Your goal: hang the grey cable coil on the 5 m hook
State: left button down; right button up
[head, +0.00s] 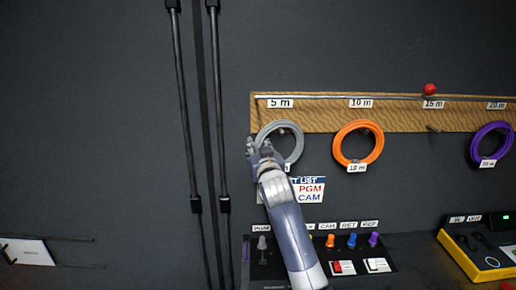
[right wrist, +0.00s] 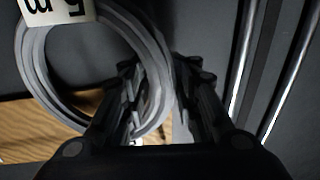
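The grey cable coil (head: 297,146) is against the wooden board below the "5 m" label (head: 280,103). The tip of the 5 m hook (head: 282,131) shows inside the upper part of the ring; whether the hook bears the coil I cannot tell. My right gripper (head: 253,149) is at the coil's left side, its fingers on either side of the cable bundle. In the right wrist view the coil (right wrist: 35,75) passes between the fingers (right wrist: 157,85), which look closed on it, and its white "5 m" tag (right wrist: 60,8) shows. My left gripper is out of view.
An orange coil (head: 339,146) hangs under "10 m" and a purple coil (head: 477,147) under 20 m. The 15 m hook (head: 433,128) is bare. A red ball-like object (head: 429,89) sits on the rail. A switch panel (head: 393,252) and yellow-edged case (head: 452,250) are below.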

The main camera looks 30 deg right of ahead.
jog(key=o, duration=0.4)
jog(key=shift+r, duration=0.1)
jog(key=shift+f, duration=0.2)
jog(key=v, duration=1.2)
jog(key=shift+r, duration=0.15)
